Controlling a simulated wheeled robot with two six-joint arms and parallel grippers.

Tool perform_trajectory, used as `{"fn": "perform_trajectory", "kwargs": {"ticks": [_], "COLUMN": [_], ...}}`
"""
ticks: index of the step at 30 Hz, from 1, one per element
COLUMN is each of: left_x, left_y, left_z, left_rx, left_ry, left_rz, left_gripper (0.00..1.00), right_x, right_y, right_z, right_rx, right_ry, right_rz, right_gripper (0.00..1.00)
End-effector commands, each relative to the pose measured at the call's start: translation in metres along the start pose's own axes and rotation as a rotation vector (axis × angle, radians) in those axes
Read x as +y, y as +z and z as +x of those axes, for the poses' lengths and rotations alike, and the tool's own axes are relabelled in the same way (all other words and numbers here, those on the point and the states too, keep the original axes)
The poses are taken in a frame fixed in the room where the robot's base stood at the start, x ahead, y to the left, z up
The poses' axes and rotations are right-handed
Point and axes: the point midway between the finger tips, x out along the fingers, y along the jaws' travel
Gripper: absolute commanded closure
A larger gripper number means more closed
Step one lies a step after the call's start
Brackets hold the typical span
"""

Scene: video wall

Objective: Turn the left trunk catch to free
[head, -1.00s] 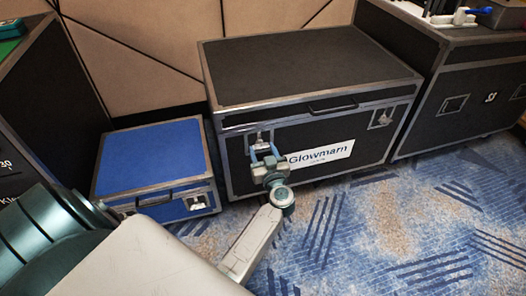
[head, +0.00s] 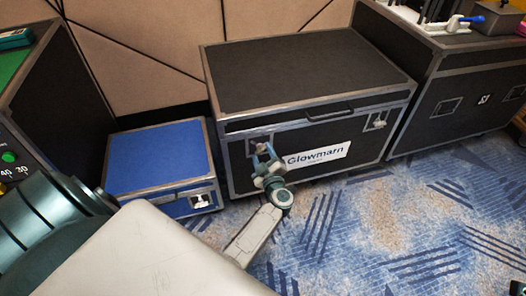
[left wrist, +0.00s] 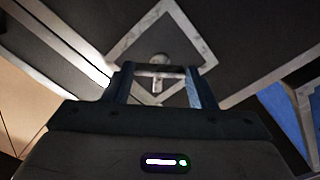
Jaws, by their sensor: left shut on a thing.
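The trunk (head: 310,75) is a big black case with grey metal edges and a white "Glowmarn" label (head: 318,156) on its front. The left trunk catch (left wrist: 160,60) sits in a diamond-shaped metal plate, seen close up in the left wrist view. In the head view my gripper mostly covers it. My left gripper (head: 263,152) is at the trunk's front, shut on the left catch, with one blue finger on each side of it in the left wrist view (left wrist: 159,88). The right catch (head: 376,121) is untouched.
A blue case (head: 160,157) stands left of the trunk, and a dark case (head: 450,100) with items on top stands right. A console with a green top and buttons (head: 8,157) is at far left. Patterned carpet (head: 390,225) in front is mostly clear.

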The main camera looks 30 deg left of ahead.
Motion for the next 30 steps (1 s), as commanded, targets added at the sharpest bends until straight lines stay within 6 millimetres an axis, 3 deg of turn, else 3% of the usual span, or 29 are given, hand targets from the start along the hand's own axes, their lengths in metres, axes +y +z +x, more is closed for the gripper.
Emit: {"fn": "perform_trajectory", "kwargs": {"ticks": [18, 30], "left_x": [-0.0008, -0.0006], "left_y": [0.0002, 0.0001], "left_z": [0.0004, 0.0004], "left_rx": [0.001, 0.002], "left_ry": [0.0, 0.0], "left_rz": [-0.564, -0.781], "left_gripper": [0.72, 0.72], "right_x": [-0.0002, -0.0002], "right_y": [-0.0014, -0.0013], "right_z": [0.0013, 0.0009], "right_rx": [-0.021, -0.013], "right_ry": [-0.002, -0.002], "right_rz": [0.001, 0.001], "right_gripper": [0.64, 0.64]}}
